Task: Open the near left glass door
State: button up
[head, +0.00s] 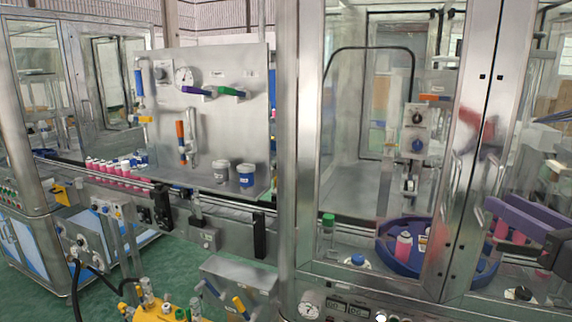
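The near left glass door (368,120) is the large metal-framed pane on the front of the right-hand cabinet. It looks closed, its right frame meeting the neighbouring door's frame along a slanting seam. A slim upright handle (447,180) shows near that seam. My gripper (500,204), with purple fingers, reaches in from the right edge in front of the neighbouring right door (545,110). It is to the right of the handle and appears apart from it. I see nothing held, but the finger gap is unclear.
Behind the glass stand a blue round tray (402,268) with pink cans and a control box (416,128). Left are a conveyor with pink cans (118,172), a metal panel (235,110) and another glass cabinet (35,90). A yellow box with fittings (158,312) is at the bottom. Green floor shows at left.

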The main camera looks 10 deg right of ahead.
jog(key=w, duration=1.3)
jog(key=shift+w, duration=0.2)
jog(key=shift+c, duration=0.3)
grip_shut()
